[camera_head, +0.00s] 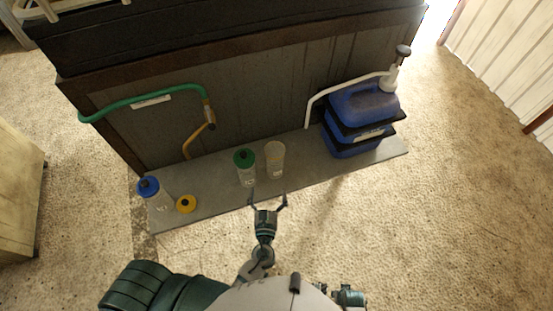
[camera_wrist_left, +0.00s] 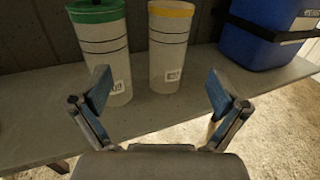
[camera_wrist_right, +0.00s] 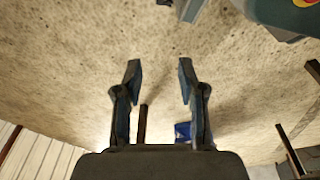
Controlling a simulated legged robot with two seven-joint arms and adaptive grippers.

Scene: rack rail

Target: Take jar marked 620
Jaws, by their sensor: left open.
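A clear jar with a green lid (camera_head: 245,167) and a clear jar with a yellow rim (camera_head: 275,160) stand upright side by side on the grey shelf (camera_head: 220,200). Both also show in the left wrist view, the green-lidded one (camera_wrist_left: 103,55) at left and the yellow-rimmed one (camera_wrist_left: 168,50) nearer the middle. Each has a small white label; I cannot read the numbers for sure. A jar with a blue lid (camera_head: 155,192) stands at the shelf's left end. My left gripper (camera_head: 268,196) is open and empty, in front of the two jars. My right gripper (camera_wrist_right: 159,72) is open and empty above the floor.
A round yellow thing (camera_head: 186,204) sits near the blue-lidded jar. A blue canister (camera_head: 362,112) with black bands and a white spout is at the shelf's right. A green hose (camera_head: 135,103) hangs on the dark panel behind. The floor in front is clear.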

